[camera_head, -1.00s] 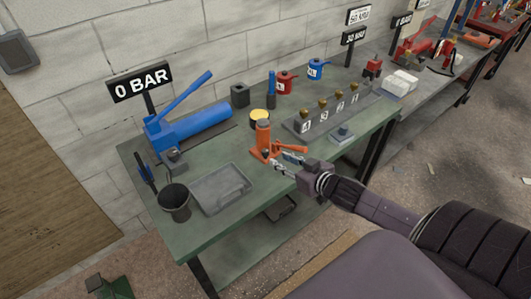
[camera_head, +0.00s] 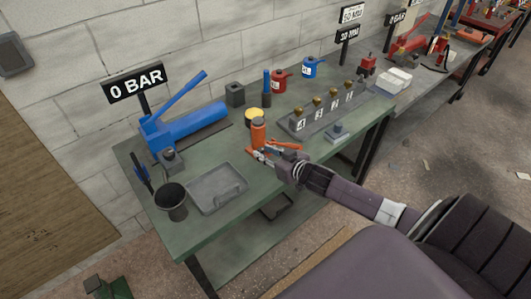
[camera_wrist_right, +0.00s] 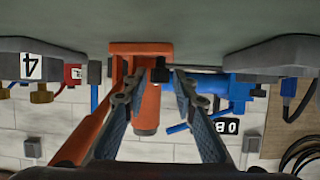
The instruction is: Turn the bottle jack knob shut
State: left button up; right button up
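The orange bottle jack (camera_head: 258,133) stands upright on the green bench, with its orange lever pointing right. In the right wrist view, which looks upside down, the jack (camera_wrist_right: 147,112) hangs from the top behind my fingers. A small black knob (camera_wrist_right: 160,72) shows low on the jack by its base. My right gripper (camera_head: 268,156) is at the jack's base on the near side. In the right wrist view my right gripper (camera_wrist_right: 160,82) has its fingers apart, with the knob between or just beyond the tips. Contact cannot be told. My left gripper is not in view.
A grey tray (camera_head: 217,190) and a dark cup (camera_head: 172,203) lie left of the jack. A blue hand pump (camera_head: 190,130) stands behind left. A grey block with numbered brass fittings (camera_head: 325,115) is to the right.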

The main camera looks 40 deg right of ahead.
grip_shut()
jog(key=shift+a, duration=0.15)
jog(key=shift+m+h, duration=0.4)
jog(key=shift+m, duration=0.1)
jog(key=shift+a+m+h+p, duration=0.3)
jog(key=shift+m+h, duration=0.5)
jog(key=shift+h, duration=0.3)
jog(key=shift+a+f+m+g+h+b, duration=0.2)
jog(key=shift+m+g+h+b, duration=0.3)
jog(key=shift+m+h, duration=0.4)
jog(key=shift+w+r+m+g+h+b, duration=0.1)
jog(key=shift+m+g+h+b, duration=0.1)
jog(key=shift+m+h+b, duration=0.3)
jog(key=shift+w+r+m+g+h+b, duration=0.1)
jog(key=shift+m+g+h+b, duration=0.1)
jog(key=shift+m+h+b, duration=0.25)
